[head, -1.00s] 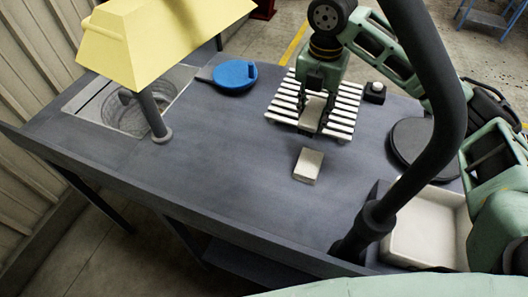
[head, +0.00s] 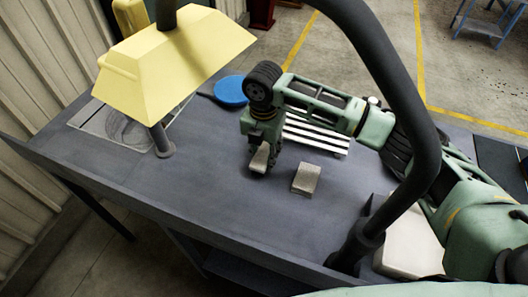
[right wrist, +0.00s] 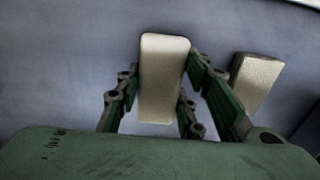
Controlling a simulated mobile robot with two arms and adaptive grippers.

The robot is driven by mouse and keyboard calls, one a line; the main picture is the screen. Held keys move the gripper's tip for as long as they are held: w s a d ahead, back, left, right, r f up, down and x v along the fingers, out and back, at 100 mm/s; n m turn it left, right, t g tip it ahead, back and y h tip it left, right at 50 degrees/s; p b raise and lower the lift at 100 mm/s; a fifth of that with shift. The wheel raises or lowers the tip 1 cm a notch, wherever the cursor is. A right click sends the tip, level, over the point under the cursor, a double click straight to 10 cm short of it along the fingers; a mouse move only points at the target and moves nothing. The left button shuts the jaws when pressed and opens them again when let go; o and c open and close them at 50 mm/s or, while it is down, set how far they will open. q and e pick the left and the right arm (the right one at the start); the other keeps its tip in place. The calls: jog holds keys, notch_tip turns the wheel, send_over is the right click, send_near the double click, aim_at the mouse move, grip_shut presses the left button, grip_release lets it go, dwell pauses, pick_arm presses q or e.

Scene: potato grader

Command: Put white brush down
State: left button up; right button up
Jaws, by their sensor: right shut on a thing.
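My right gripper (head: 260,165) is shut on the white brush (head: 260,157), a pale, plain block with rounded ends. In the right wrist view the brush (right wrist: 162,80) stands out between the two green fingers (right wrist: 160,110). The gripper points down over the grey worktop, left of a second pale block (head: 306,179). I cannot tell whether the brush touches the worktop. My left gripper is not in view.
The second block shows right of the brush in the wrist view (right wrist: 255,82). A white slatted rack (head: 318,135) is behind my right arm. A blue round lid (head: 230,91) and a yellow hood (head: 170,57) are farther left. The worktop's front left (head: 200,190) is clear.

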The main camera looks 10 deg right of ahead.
aim_at(264, 152)
jog(key=shift+f, duration=0.6)
jog(key=shift+f, duration=0.2)
jog(key=o, duration=1.1)
jog(key=shift+r, duration=0.1)
notch_tip(264, 152, up, 12)
jog(key=b, duration=0.3)
jog(key=shift+r, duration=0.15)
